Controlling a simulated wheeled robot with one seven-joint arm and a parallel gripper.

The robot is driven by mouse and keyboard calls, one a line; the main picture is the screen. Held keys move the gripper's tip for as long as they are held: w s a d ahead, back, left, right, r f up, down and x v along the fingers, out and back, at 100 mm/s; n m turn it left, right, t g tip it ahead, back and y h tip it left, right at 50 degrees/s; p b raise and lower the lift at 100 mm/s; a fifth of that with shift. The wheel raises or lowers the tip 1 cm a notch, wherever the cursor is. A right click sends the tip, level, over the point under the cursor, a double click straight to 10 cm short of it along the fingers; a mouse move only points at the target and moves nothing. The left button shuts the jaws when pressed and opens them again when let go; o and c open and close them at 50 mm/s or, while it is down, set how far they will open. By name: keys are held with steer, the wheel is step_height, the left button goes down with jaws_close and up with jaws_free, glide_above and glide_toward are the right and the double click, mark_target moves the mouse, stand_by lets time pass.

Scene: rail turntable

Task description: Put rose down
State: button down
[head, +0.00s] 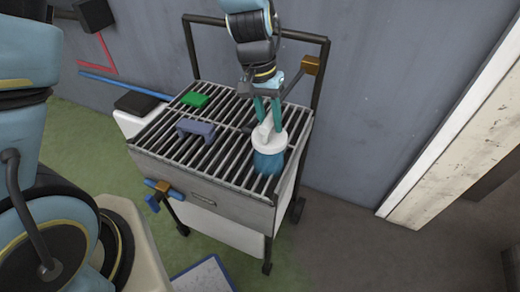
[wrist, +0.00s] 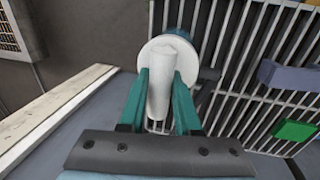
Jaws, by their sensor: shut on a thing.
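The rose has a white neck and collar (head: 269,138) and a blue end (head: 269,163) pointing down. My gripper (head: 268,118) is shut on its white neck, with a teal finger on each side. The rose is over the right part of a slatted rack (head: 225,150) on top of a grey cart. I cannot tell whether its blue end touches the slats. In the wrist view the neck (wrist: 160,88) sits between the fingers (wrist: 160,110). The collar hides most of the blue end there.
A blue-grey block (head: 196,129) and a green block (head: 195,99) lie on the rack, left of the rose. Dark rails (head: 256,30) rise behind the cart, with a brown block (head: 311,65) at right. A blue-and-brown fitting (head: 165,190) is on the front. Bare slats surround the blocks.

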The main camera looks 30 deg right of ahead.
mark_target(269, 144)
steer(key=shift+f+p, duration=0.5)
steer(key=shift+f, duration=3.4)
steer(key=shift+f, duration=0.15)
steer(key=c, duration=0.6)
jaws_free()
steer(key=r, duration=0.4)
steer(key=w+a+r+b, duration=0.1)
steer(key=r, duration=0.3)
steer(key=w+r+b, duration=0.1)
steer(key=r, duration=0.3)
steer(key=shift+a, duration=0.2)
steer(key=shift+w, duration=0.1)
